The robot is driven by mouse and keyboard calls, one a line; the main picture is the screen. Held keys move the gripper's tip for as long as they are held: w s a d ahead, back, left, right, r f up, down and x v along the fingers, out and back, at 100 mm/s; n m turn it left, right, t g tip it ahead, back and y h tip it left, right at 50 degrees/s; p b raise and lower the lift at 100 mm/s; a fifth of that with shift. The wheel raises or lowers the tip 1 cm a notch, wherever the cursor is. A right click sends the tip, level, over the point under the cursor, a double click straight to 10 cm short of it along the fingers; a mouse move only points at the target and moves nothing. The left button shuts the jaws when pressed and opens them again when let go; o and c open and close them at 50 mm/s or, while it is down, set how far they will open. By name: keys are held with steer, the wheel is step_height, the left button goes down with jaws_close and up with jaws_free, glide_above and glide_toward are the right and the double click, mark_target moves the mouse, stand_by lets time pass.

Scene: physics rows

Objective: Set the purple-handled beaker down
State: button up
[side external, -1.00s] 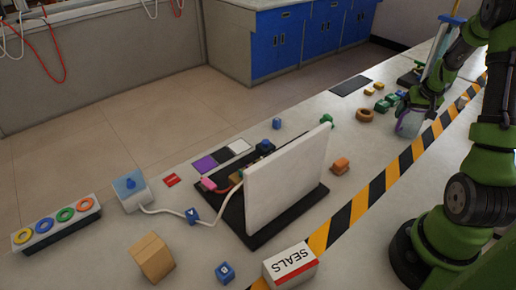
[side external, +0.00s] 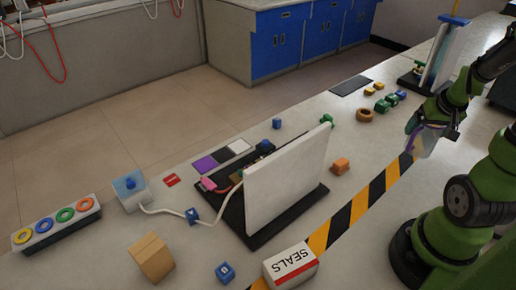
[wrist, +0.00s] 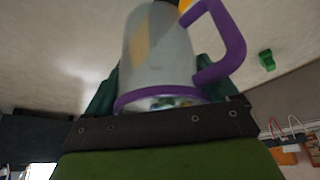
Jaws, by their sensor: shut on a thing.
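The purple-handled beaker (side external: 427,144) is a clear vessel with a purple handle and a purple rim band. My gripper (side external: 432,124) is shut on it, near the right of the side view by the striped tape. The beaker looks tilted there, and I cannot tell whether its base touches the table. In the wrist view the beaker (wrist: 160,55) fills the middle between the dark green fingers, with its handle to the right. The fingertips are partly hidden behind the beaker.
Yellow-black striped tape (side external: 376,190) runs along the table. A brown ring (side external: 365,115) and several small green blocks (side external: 382,106) lie beyond the beaker. A white upright panel (side external: 285,182) stands on a black base to the left. An orange block (side external: 341,166) sits beside it.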

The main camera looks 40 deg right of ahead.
steer(key=w+a+r+n, duration=0.1)
steer(key=w+a, duration=0.2)
steer(key=w, duration=0.3)
steer(key=w+a+r+n, duration=0.1)
steer(key=w+a+r, duration=0.15)
steer(key=w, duration=0.45)
steer(key=shift+m+y, duration=0.3)
step_height(320, 180, down, 8)
steer(key=shift+s+f, duration=0.15)
steer(key=shift+f, duration=0.15)
steer(key=o, duration=0.8)
